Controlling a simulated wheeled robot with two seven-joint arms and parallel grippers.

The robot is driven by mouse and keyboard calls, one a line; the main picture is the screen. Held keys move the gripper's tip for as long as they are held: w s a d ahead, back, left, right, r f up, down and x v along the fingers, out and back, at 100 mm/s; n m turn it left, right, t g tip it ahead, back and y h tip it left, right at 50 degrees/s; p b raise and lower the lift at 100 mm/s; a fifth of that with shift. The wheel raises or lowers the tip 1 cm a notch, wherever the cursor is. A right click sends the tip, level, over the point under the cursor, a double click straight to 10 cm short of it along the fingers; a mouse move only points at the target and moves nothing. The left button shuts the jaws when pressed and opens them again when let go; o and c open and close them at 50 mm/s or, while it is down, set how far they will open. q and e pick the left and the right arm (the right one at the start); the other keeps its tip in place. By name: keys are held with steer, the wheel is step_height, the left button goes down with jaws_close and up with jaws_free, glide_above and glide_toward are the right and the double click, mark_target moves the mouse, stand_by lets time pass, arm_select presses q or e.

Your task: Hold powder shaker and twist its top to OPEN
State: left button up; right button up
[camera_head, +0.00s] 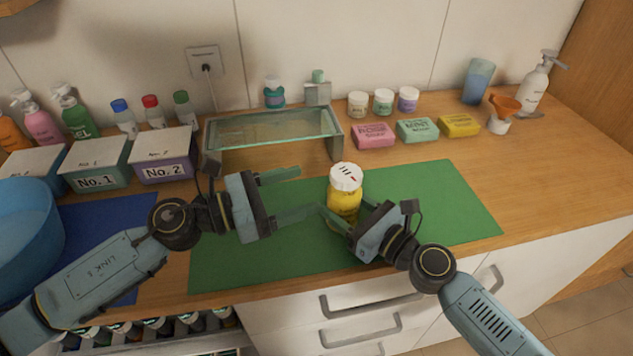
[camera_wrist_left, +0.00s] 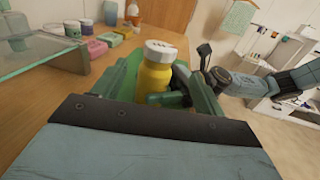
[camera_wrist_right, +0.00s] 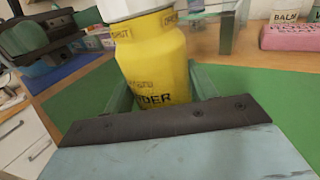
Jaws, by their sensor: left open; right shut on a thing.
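The powder shaker (camera_head: 343,197) is a yellow bottle with a white top (camera_head: 346,176) that carries dark and red marks. It stands upright over the green mat (camera_head: 430,205). My right gripper (camera_head: 336,219) is shut on its lower body; the right wrist view shows the yellow body (camera_wrist_right: 158,70) between the fingers, with part of the word "POWDER". My left gripper (camera_head: 305,192) is open and empty, to the left of the shaker, its fingers pointing at it. In the left wrist view the shaker (camera_wrist_left: 154,80) lies ahead, beyond the fingertips.
A glass-topped stand (camera_head: 272,128) is behind the left gripper. Soap boxes (camera_head: 417,130) and small jars (camera_head: 383,102) stand behind the shaker. Numbered boxes (camera_head: 97,165) and a blue basin (camera_head: 22,240) are at left. The mat right of the shaker is clear.

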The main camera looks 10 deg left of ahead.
mark_target(357, 166)
arm_select(q)
steer(key=shift+s+a, duration=0.15)
steer(key=shift+a, duration=0.2)
steer(key=w+d+m+t+y, duration=0.1)
steer(key=w+d+m+t, duration=0.1)
steer(key=m, duration=0.8)
steer(key=w+d+m+t+y, duration=0.1)
steer(key=d+m, duration=0.4)
steer(key=m, duration=0.6)
steer(key=w+d+m+t+y, duration=0.2)
steer(key=w+d+m, duration=0.1)
steer(key=m, duration=0.7)
steer(key=shift+w+d+r+t, duration=0.15)
steer(key=shift+d+r+t, duration=0.05)
steer(key=shift+r+t, duration=0.15)
